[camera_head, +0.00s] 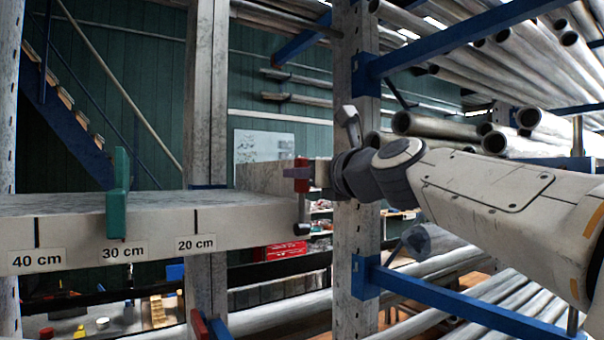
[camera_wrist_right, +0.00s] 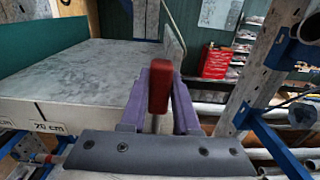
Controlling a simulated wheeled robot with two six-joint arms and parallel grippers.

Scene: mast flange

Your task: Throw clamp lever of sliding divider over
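The sliding divider seems to be the green upright piece (camera_head: 118,195) at the 30 cm mark of a grey shelf (camera_head: 160,220). A red lever handle (camera_head: 297,174) stands at the shelf's right end, above a dark knob on a rod. In the right wrist view the red handle (camera_wrist_right: 160,86) sits upright between the purple fingers of my right gripper (camera_wrist_right: 162,92). Both fingers appear to touch its sides, so the gripper looks shut on it. In the head view my right gripper (camera_head: 316,174) reaches it from the right, its fingers partly hidden. My left gripper is in neither view.
A perforated grey post (camera_head: 357,250) with blue rack arms (camera_head: 455,305) stands close by my right arm. Metal pipes (camera_head: 440,125) lie on the racks above and below. A second post (camera_head: 204,100) stands behind the shelf.

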